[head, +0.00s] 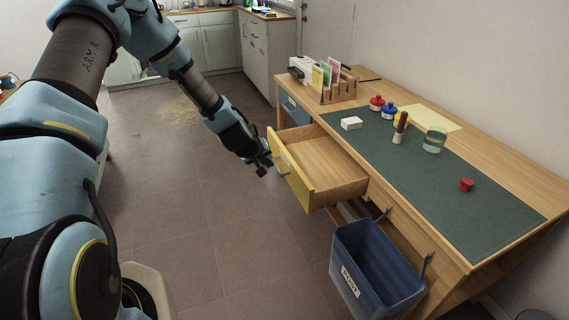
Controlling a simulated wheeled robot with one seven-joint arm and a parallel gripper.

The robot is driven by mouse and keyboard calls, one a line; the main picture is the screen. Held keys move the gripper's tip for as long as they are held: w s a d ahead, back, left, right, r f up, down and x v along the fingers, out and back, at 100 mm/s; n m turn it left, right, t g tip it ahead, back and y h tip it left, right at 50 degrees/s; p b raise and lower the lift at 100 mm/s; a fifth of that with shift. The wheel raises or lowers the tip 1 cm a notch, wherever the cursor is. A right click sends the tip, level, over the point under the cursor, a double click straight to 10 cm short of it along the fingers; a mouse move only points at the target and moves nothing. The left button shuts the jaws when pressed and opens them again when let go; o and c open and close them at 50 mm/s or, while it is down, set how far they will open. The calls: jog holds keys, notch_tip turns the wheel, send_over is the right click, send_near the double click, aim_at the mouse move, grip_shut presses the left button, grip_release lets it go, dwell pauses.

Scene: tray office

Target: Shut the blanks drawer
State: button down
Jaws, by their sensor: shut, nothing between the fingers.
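A drawer with a yellow front (287,168) is pulled well out of the wooden desk, and the part of its inside that shows is bare. No label naming it as the blanks drawer can be read. A pale handle sits on its front. My gripper (264,168) is shut and empty, just left of the drawer front near the handle. I cannot tell whether it touches the front or handle.
A second, blue-grey drawer front (294,108) sits flush in the desk. A blue bin (376,272) hangs below the desk edge, right of the open drawer. Bottles, a jar and a white block (351,123) stand on the green mat (440,180).

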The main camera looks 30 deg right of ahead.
aim_at(289, 169)
jog(key=shift+w+d+f+p, duration=0.2)
jog(key=shift+d+f+p, duration=0.45)
jog(key=shift+d, duration=0.5)
jog(key=shift+w+d+f+p, duration=0.25)
jog(key=shift+d+f+p, duration=0.15)
jog(key=shift+d+f, duration=0.6)
jog(key=shift+w+d+f+p, duration=0.2)
jog(key=shift+d+f+p, duration=0.4)
jog(key=shift+d, duration=0.65)
